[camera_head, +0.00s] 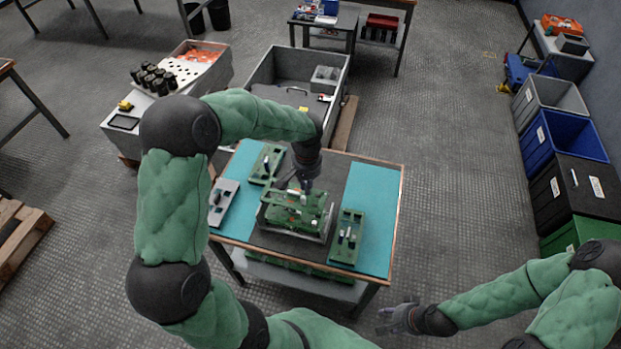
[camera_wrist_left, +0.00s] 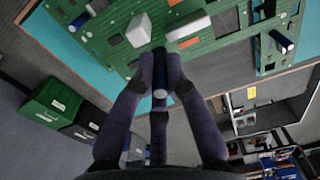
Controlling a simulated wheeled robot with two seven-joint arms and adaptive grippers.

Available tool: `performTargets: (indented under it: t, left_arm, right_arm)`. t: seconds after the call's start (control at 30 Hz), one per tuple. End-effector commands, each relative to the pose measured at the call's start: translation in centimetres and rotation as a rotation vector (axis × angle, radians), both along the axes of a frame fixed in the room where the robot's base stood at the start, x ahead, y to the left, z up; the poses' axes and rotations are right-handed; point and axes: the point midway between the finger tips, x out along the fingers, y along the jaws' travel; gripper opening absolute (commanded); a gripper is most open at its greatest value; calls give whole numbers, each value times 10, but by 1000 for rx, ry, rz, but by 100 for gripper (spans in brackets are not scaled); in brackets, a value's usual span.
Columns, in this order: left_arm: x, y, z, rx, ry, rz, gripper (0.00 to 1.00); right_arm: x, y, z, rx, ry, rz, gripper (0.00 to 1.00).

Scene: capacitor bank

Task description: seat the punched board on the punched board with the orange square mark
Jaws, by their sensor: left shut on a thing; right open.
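My left gripper (camera_head: 303,182) is shut on a blue cylindrical part (camera_wrist_left: 160,82) standing on a green punched board (camera_head: 292,201). In the left wrist view this board (camera_wrist_left: 110,45) also carries a white block. It is over the middle of the table, above a grey-edged base with more green below it. Whether the board touches what is underneath I cannot tell. My right gripper (camera_head: 398,318) is open and empty, off the table's front edge.
On the turquoise-topped table (camera_head: 375,205) lie a green board (camera_head: 346,238) at right, another (camera_head: 266,164) at back left and a grey plate (camera_head: 222,203) at left. A grey open crate (camera_head: 275,75) stands behind. Bins (camera_head: 570,190) line the right wall.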

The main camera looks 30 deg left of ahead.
Motion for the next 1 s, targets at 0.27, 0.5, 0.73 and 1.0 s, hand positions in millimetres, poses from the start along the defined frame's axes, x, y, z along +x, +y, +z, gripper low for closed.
performTargets:
  t: [0.27,0.5,0.73,1.0]
  left_arm:
    - [0,0,-20,1,1,0,0]
    - [0,0,-41,0,0,1,0]
    - [0,0,-57,0,-1,1,0]
    - [0,0,-60,0,-1,1,0]
  right_arm:
    - [0,0,-15,0,0,0,42]
    - [0,0,-30,0,0,0,42]
    - [0,0,-41,0,-1,0,42]
    - [0,0,-43,0,-1,0,42]
